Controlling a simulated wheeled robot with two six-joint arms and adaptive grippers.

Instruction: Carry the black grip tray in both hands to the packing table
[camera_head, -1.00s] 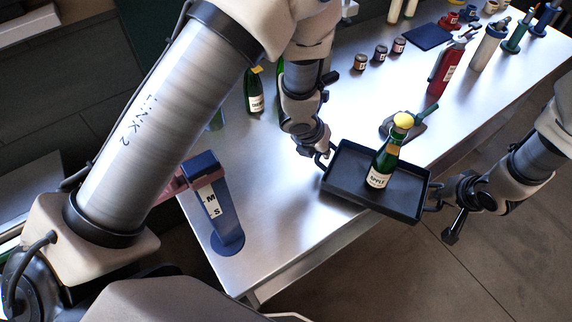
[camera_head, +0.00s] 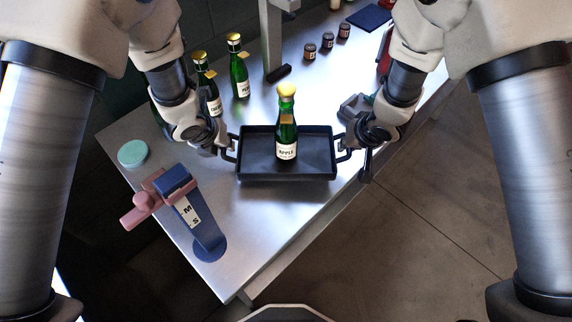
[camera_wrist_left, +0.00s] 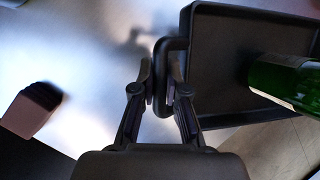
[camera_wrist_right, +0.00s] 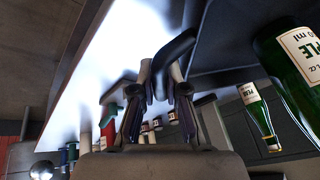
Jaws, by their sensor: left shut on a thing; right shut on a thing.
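The black grip tray (camera_head: 258,168) is level in the middle of the head view, in front of or over the metal table's edge area. A green bottle with a yellow top and an APPLE label (camera_head: 287,130) stands upright on it. My left gripper (camera_head: 228,148) is shut on the tray's left handle, which also shows between the fingers in the left wrist view (camera_wrist_left: 165,78). My right gripper (camera_head: 347,146) is shut on the right handle, seen in the right wrist view (camera_wrist_right: 172,57). I cannot tell the exact gap between tray and tabletop.
The metal table (camera_head: 270,225) has bare room at its front. A blue stand marked M and S (camera_head: 203,225) with a pink part (camera_head: 142,206) and a teal disc (camera_head: 133,153) are at left. Green bottles (camera_head: 239,75) stand behind, with small jars (camera_head: 327,41) at the back.

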